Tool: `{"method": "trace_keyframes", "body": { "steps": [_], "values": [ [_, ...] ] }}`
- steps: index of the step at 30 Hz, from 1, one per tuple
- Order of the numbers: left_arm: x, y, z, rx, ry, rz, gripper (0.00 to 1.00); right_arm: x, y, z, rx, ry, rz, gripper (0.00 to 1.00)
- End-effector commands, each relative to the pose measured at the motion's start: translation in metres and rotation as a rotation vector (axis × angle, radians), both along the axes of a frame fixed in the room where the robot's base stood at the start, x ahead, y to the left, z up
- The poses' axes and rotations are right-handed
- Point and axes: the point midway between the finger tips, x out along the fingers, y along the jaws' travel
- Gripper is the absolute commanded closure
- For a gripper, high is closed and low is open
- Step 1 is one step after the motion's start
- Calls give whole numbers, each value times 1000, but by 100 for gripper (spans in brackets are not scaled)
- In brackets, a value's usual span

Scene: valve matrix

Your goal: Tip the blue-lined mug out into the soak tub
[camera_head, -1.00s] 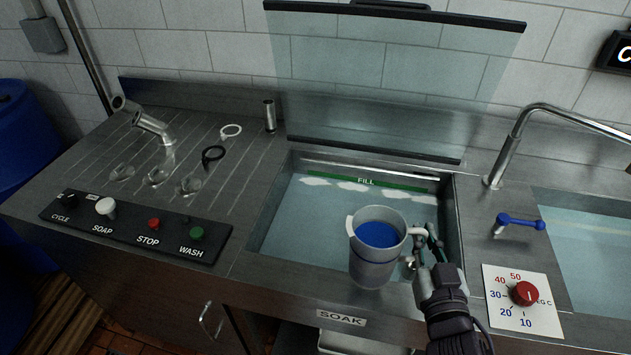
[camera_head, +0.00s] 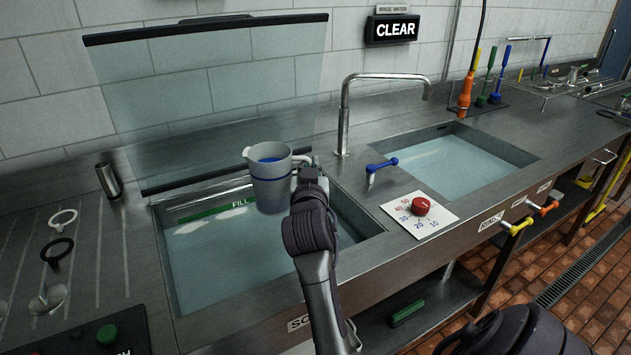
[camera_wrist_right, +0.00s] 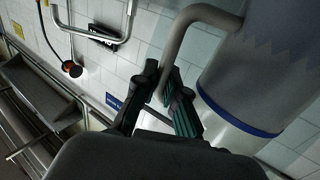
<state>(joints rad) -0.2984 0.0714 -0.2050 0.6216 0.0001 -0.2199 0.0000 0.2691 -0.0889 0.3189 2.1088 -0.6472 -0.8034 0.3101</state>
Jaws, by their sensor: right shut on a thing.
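The blue-lined mug (camera_head: 270,178) is grey with a blue band and a blue inside. It is upright over the right part of the soak tub (camera_head: 180,290), which holds water and a green FILL strip. My right gripper (camera_head: 308,168) is shut on the mug's handle at the mug's right side. In the right wrist view the mug (camera_wrist_right: 262,75) fills the upper right, and the fingers (camera_wrist_right: 168,98) close around its handle. My left gripper is not in view.
A clear raised lid (camera_head: 215,95) stands behind the tub. To the right are a tall tap (camera_head: 345,115), a blue lever (camera_head: 382,165), a red dial (camera_head: 421,206) and a second water-filled basin (camera_head: 460,165). A ring and a black loop (camera_head: 57,250) lie at left.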

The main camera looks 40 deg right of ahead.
Motion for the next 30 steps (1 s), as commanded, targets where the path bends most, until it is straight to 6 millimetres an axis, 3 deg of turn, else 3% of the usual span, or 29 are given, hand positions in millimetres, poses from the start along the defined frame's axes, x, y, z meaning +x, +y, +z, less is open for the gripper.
{"method": "trace_keyframes", "body": {
  "steps": [1, 5, 30],
  "values": [
    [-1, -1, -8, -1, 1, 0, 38, 1, -8, -3, 0, -10, -23, 100],
    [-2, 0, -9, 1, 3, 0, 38, 1, -19, -2, -6, -5, -54, 100],
    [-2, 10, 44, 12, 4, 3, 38, 0, -20, 33, -251, 231, -54, 100]
  ]
}}
